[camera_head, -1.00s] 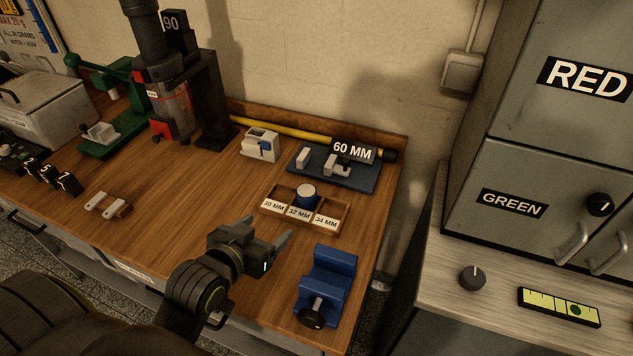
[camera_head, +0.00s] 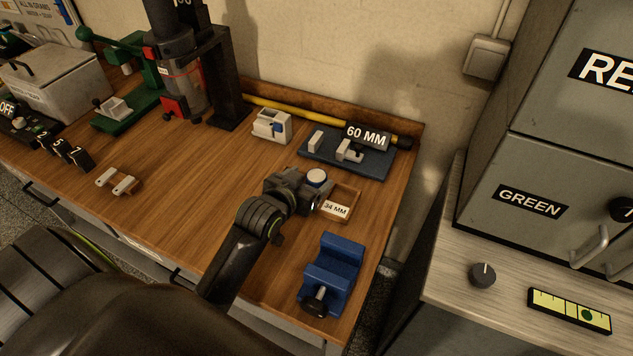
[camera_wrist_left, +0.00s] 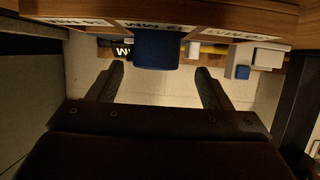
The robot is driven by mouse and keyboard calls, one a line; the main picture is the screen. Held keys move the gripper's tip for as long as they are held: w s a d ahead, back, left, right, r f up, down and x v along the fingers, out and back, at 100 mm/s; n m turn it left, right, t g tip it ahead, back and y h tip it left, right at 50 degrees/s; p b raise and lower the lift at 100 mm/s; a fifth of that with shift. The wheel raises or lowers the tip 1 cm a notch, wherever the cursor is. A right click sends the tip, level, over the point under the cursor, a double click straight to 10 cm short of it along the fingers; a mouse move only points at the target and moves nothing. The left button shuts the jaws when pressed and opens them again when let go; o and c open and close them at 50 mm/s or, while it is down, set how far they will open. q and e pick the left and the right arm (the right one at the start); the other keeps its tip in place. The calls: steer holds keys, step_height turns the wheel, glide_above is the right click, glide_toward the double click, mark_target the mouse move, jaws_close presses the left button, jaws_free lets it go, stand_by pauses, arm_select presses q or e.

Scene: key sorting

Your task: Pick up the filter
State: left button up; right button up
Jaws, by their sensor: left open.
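The filter, a blue cylinder with a white top (camera_head: 317,177), stands in the wooden sorting tray (camera_head: 346,211). In the left wrist view the labels appear upside down and the filter's blue side (camera_wrist_left: 155,50) lies in line with the gap between the open fingers (camera_wrist_left: 160,75). My right gripper is not in view.
A blue vise (camera_head: 334,272) stands in front of the tray. Behind it are a blue 60 MM gauge board (camera_head: 375,165) and a white block (camera_head: 271,127). A grey cabinet (camera_head: 530,160) rises at the right.

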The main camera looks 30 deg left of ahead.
mark_target(320, 175)
arm_select(q)
steer(key=shift+d+f+x, duration=0.1)
steer(key=shift+x, duration=1.25)
steer(key=shift+d+f+x, duration=0.1)
steer(key=shift+f+x, duration=0.05)
steer(key=shift+x, duration=1.2)
steer(key=shift+s, duration=0.15)
steer(key=shift+c, duration=0.4)
steer(key=c, duration=1)
